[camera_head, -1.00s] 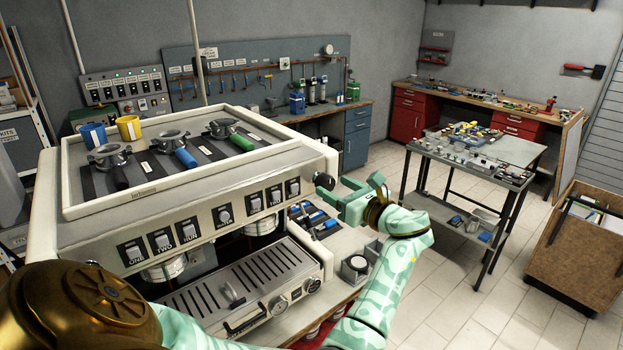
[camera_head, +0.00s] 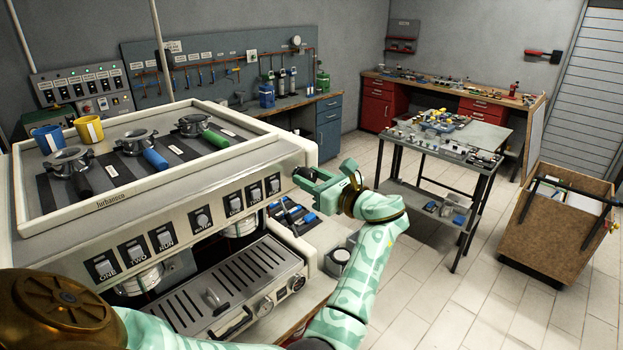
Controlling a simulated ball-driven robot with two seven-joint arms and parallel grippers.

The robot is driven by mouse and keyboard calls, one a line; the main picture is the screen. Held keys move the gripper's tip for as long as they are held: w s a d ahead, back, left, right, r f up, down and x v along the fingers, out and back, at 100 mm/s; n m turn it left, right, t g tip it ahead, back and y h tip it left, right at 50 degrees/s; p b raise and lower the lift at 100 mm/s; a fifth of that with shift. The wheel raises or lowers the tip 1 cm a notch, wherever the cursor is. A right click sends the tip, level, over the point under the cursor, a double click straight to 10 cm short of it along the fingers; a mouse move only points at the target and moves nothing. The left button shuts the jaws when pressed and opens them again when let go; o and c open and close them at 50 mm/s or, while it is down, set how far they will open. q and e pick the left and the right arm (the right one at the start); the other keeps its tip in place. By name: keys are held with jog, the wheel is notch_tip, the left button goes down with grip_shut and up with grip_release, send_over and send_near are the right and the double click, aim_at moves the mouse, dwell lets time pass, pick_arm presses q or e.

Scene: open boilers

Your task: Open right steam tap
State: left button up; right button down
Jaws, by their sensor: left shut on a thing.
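The espresso machine (camera_head: 150,215) is a large cream and grey box at left. Its right steam tap is a black knob (camera_head: 302,171) at the upper right front corner, mostly hidden by my fingers. My left gripper (camera_head: 304,178), mint green, reaches it from the right and is shut on it. My right gripper is out of view.
Portafilters (camera_head: 140,145) and two cups (camera_head: 88,130) stand on the machine's top tray. A metal trolley (camera_head: 440,150) with small parts and a wooden bin (camera_head: 553,220) stand to the right. The tiled floor between them is clear.

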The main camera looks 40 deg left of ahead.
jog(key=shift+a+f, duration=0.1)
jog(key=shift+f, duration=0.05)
pick_arm(q)
jog(key=shift+f+n+b, duration=0.15)
jog(key=shift+n+b, duration=0.6)
jog(key=shift+n, duration=0.05)
jog(key=shift+s+f+n+b, duration=0.1)
jog(key=shift+n+b, duration=3.95)
jog(key=shift+n, duration=0.3)
jog(key=shift+s+f+n+b, duration=0.1)
jog(key=shift+n+b, duration=3.9)
jog(key=shift+n, duration=0.35)
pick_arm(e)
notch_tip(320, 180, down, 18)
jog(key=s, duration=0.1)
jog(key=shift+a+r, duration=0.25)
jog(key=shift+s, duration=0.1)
pick_arm(q)
jog(key=o, duration=1)
